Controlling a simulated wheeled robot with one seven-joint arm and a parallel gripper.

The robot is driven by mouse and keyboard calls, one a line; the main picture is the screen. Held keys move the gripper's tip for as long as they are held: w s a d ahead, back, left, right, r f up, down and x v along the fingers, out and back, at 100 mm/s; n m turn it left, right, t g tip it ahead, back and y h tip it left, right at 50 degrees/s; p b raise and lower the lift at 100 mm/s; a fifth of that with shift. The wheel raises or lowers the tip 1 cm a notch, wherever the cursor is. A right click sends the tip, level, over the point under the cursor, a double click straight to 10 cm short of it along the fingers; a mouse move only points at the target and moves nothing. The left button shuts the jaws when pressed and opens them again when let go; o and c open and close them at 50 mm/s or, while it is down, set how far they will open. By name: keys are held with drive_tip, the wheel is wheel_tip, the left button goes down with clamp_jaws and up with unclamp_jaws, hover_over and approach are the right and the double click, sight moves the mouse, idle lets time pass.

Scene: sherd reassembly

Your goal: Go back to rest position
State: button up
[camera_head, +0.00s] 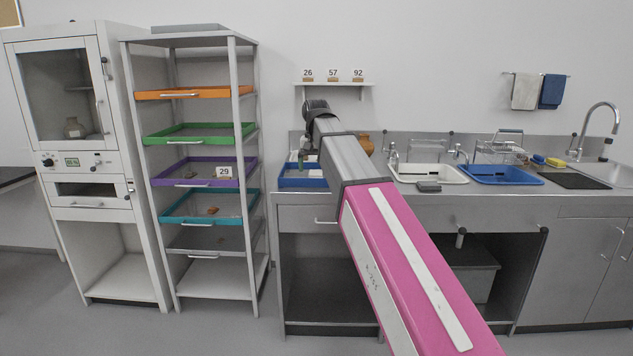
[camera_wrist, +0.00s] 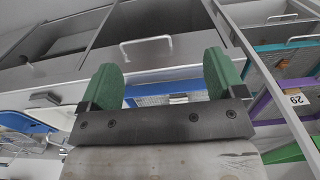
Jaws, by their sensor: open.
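My gripper (camera_wrist: 162,68) shows in the wrist view with its two green fingers wide apart. Nothing is between the fingers. Beyond them are a blue tray (camera_wrist: 150,97) and the grey drawer front with its handle. In the head view my arm reaches forward to the counter, and its far end is above the blue tray (camera_head: 303,182). The arm mostly hides my gripper there, and I cannot make out its fingers clearly.
A rack with orange, green, purple (camera_head: 205,172) and teal (camera_head: 212,207) trays stands left of the counter. A white cabinet (camera_head: 80,130) is further left. A brown pot (camera_head: 366,145) stands behind my arm. Right are a white basin (camera_head: 430,174) and a blue basin (camera_head: 502,176).

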drive_tip(key=s+d+f, duration=0.2)
drive_tip(key=d+f, duration=0.1)
drive_tip(key=f, duration=0.5)
drive_tip(key=s+d+f, duration=0.2)
drive_tip(key=d+f, duration=0.2)
drive_tip(key=f, duration=0.5)
drive_tip(key=s+d+f, duration=0.2)
drive_tip(key=d+f, duration=0.1)
drive_tip(key=f, duration=0.5)
drive_tip(key=s+d+f, duration=0.4)
drive_tip(key=s+f, duration=0.2)
drive_tip(key=f, duration=0.3)
drive_tip(key=s+d+f, duration=0.5)
drive_tip(key=s+f, duration=0.2)
drive_tip(key=f, duration=0.2)
drive_tip(key=shift+f, duration=0.1)
